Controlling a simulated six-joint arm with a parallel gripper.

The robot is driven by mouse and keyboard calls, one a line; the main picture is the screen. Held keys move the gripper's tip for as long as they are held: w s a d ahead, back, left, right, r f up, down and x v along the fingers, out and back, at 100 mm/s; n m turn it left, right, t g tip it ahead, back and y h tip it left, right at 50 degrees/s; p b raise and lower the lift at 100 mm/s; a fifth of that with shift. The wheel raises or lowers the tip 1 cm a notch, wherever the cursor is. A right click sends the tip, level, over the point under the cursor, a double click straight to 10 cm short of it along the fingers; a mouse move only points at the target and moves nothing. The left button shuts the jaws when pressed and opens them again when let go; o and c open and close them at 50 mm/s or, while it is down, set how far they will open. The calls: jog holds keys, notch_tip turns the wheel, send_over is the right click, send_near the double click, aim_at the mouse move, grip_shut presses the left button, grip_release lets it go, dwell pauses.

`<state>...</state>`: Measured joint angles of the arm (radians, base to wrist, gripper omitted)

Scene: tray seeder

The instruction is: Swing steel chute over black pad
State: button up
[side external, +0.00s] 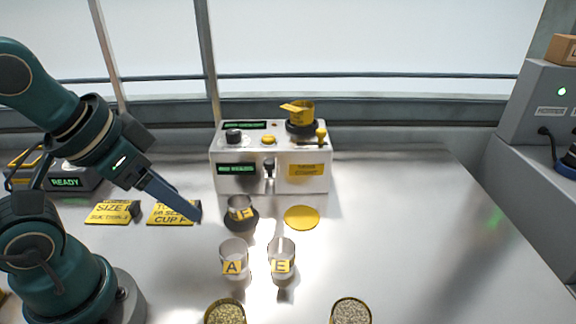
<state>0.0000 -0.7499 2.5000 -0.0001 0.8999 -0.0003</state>
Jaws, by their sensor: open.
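The black pad (257,222) is a dark round disc on the bench in front of the seeder, left of centre. A clear cup labelled F (240,209) stands on it and hides much of it. The seeder (228,195) is a pale box with knobs, green displays and a yellow hopper (302,113) on top. A small dark fitting (269,168) sits on its front face; I cannot tell whether this is the steel chute. My gripper (196,212) is open and empty, left of the cup and apart from it, low over the yellow labels.
A yellow disc (301,217) lies right of the pad. Cups A (234,255) and E (282,252) stand in front. Two seed containers (225,312) (351,311) sit at the front edge. Yellow label plates (112,212) lie left.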

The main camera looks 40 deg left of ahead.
jog(key=w+r+n+g, duration=0.3)
jog(key=w+r+n, duration=0.6)
jog(key=w+r, duration=0.1)
jog(key=n+g, duration=0.3)
send_over(270, 161)
notch_tip(270, 161, down, 8)
jog(key=shift+f, duration=2.95)
grip_shut()
